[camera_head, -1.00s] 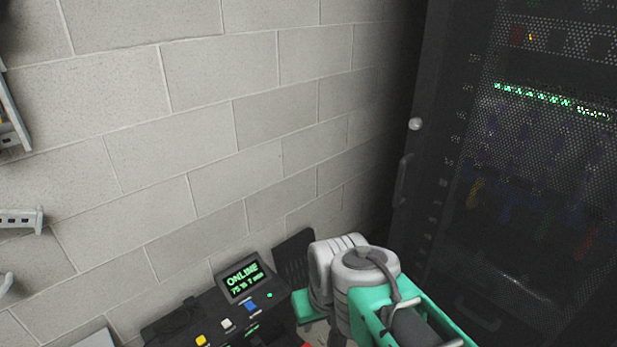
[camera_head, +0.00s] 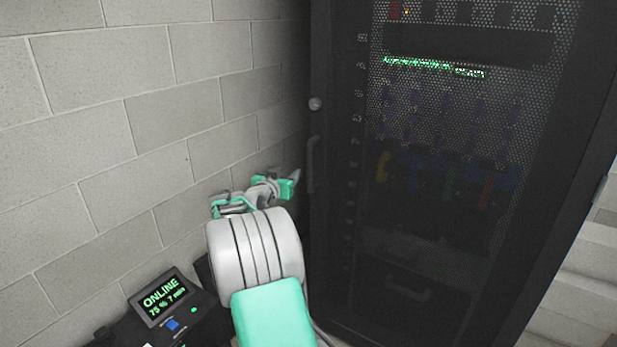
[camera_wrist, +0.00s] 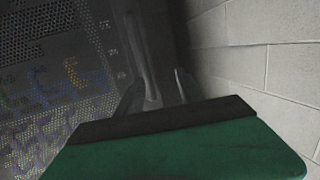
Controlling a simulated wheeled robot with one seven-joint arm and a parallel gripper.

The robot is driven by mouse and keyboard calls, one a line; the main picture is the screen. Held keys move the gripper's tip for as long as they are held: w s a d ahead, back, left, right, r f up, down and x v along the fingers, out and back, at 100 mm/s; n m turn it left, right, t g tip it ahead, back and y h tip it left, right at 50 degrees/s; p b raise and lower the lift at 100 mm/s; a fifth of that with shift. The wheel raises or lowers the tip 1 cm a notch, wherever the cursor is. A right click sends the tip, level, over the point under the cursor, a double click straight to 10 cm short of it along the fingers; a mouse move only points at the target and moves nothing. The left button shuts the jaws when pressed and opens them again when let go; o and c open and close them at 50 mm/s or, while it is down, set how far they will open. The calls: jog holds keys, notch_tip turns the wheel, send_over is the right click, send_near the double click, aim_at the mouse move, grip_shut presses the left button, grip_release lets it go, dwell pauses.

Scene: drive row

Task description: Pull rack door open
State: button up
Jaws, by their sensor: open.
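The rack door (camera_head: 440,130) is a dark perforated panel that looks closed in the head view. Its vertical bar handle (camera_head: 312,165) is near the door's left edge, below a pale round knob (camera_head: 315,104). My gripper (camera_head: 294,182) is beside the handle, to its left in the head view. In the wrist view the two dark fingertips (camera_wrist: 158,85) are apart, and the handle (camera_wrist: 145,60) runs down between them. The fingers are open, and I cannot tell whether either touches the handle.
A pale block wall (camera_head: 120,130) stands close on the left of the rack and also fills the right of the wrist view (camera_wrist: 265,50). My own console shows at lower left. Coloured cables and green lights show through the door mesh.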

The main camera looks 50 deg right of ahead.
aim_at(308, 162)
jog(key=shift+m+g+h, duration=0.3)
jog(key=shift+m+h, duration=0.1)
jog(key=shift+h, duration=0.5)
jog(key=d, duration=1.2)
jog(key=shift+w+p, duration=0.2)
jog(key=shift+p, duration=0.2)
jog(key=shift+a, duration=0.1)
grip_shut()
